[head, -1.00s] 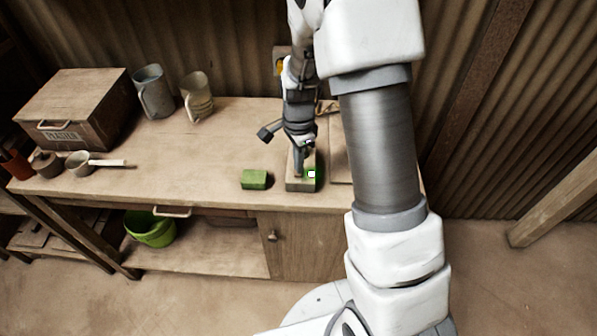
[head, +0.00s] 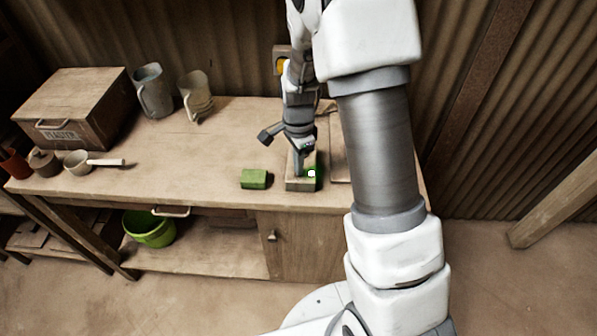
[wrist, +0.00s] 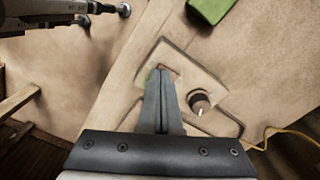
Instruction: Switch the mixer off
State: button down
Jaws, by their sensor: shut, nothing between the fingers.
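A small pale control box (head: 302,187) sits near the front edge of the bench. Its top plate (wrist: 208,84) shows in the wrist view with a dark round knob (wrist: 200,103) bearing a white mark. No mixer body is clearly identifiable.
A green block (head: 254,179) lies left of the box. A wooden chest (head: 75,110), two jugs and a white-handled pan stand farther left on the bench (head: 200,150). A yellow cable (wrist: 288,131) runs at right in the wrist view. The bench middle is clear.

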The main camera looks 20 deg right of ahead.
jog(key=shift+f, duration=0.35)
jog(key=shift+r, duration=0.2)
jog(key=shift+r+p, duration=2.45)
jog(key=shift+r, duration=0.9)
